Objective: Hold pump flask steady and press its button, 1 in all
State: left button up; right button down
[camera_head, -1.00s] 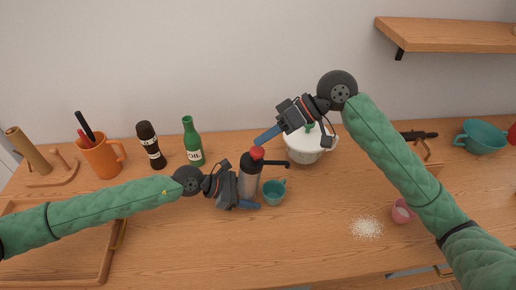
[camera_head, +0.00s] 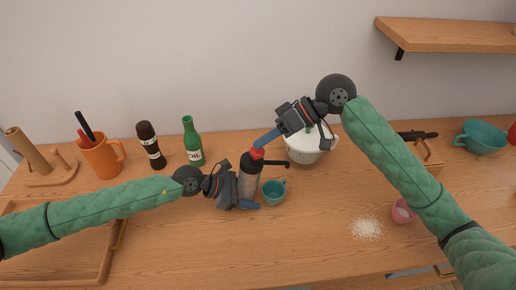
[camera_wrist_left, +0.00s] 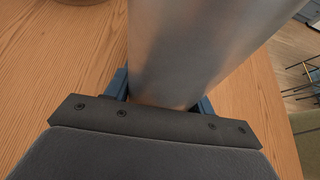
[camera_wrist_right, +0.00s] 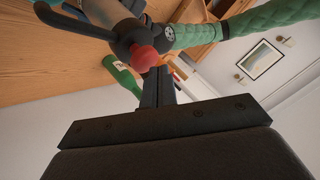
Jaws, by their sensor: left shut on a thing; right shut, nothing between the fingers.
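The pump flask (camera_head: 249,184) stands on the counter, with a grey metal body, a black head and spout, and a red button (camera_head: 257,153) on top. My left gripper (camera_head: 250,204) is shut around the lower part of its body; the metal body fills the space between the fingers in the left wrist view (camera_wrist_left: 190,55). My right gripper (camera_head: 258,143) is shut and empty, its fingertips right at the top of the red button. In the right wrist view the button (camera_wrist_right: 143,58) is close beside the fingertips; I cannot tell whether they touch.
A teal cup (camera_head: 273,193) stands under the spout. A white lidded pot (camera_head: 303,150) is behind it to the right. A green oil bottle (camera_head: 191,142), a dark mill (camera_head: 151,146) and an orange utensil holder (camera_head: 102,158) stand at the left. A pink cup (camera_head: 402,212) lies near spilled white grains.

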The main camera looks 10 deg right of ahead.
jog(key=shift+a+f, duration=0.15)
jog(key=shift+f, duration=0.9)
dwell(1.3)
jog(key=shift+r, duration=0.15)
jog(key=shift+d+r, duration=0.2)
jog(key=shift+r, duration=1.1)
jog(key=shift+d+r, duration=0.2)
jog(key=shift+r, duration=1.05)
jog(key=shift+d+r, duration=0.15)
jog(key=shift+r, duration=1.1)
pick_arm(q)
jog(key=o, duration=0.9)
jog(key=shift+c, duration=0.2)
jog(key=shift+a, duration=0.1)
